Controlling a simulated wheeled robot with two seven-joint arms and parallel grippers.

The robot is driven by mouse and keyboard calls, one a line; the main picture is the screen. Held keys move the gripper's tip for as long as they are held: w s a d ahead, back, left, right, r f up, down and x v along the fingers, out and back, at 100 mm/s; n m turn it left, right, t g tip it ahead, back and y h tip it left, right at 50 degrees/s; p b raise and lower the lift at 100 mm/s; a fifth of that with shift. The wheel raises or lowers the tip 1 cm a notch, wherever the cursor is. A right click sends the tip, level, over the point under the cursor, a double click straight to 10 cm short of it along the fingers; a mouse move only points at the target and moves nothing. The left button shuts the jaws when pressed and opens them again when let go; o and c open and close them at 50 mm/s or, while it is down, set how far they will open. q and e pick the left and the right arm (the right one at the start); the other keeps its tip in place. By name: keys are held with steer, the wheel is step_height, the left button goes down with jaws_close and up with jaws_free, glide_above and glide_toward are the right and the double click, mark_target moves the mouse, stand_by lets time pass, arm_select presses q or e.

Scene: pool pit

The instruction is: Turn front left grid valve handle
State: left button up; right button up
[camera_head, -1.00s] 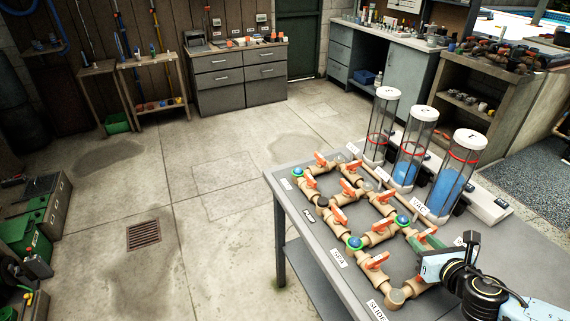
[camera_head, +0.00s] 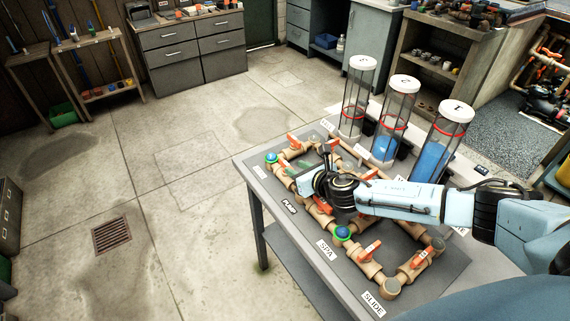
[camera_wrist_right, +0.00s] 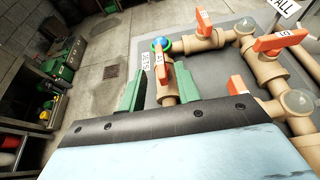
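The grid of tan pipes (camera_head: 372,269) with orange valve handles lies on the grey table. My right gripper (camera_head: 293,167) is over the left end of the grid, beside a blue-green cap (camera_head: 271,158). In the right wrist view its two green fingers (camera_wrist_right: 159,92) stand apart, one on each side of an orange valve handle (camera_wrist_right: 165,70). I cannot tell whether they touch it. The blue-green cap (camera_wrist_right: 160,45) shows just beyond that handle. My right wrist hides much of the grid's middle in the head view. My left gripper is not in view.
Three clear cylinders (camera_head: 394,118) with white lids stand behind the grid, some holding blue liquid. Other orange handles (camera_wrist_right: 204,22) are close to the right of my fingers. The floor left of the table (camera_head: 257,208) is clear apart from a drain grate (camera_head: 111,235).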

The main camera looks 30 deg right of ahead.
mark_target(287, 163)
steer(key=b+x, duration=0.1)
steer(key=x, duration=0.5)
steer(key=shift+w+f, duration=0.1)
steer(key=shift+w, duration=0.15)
jaws_close()
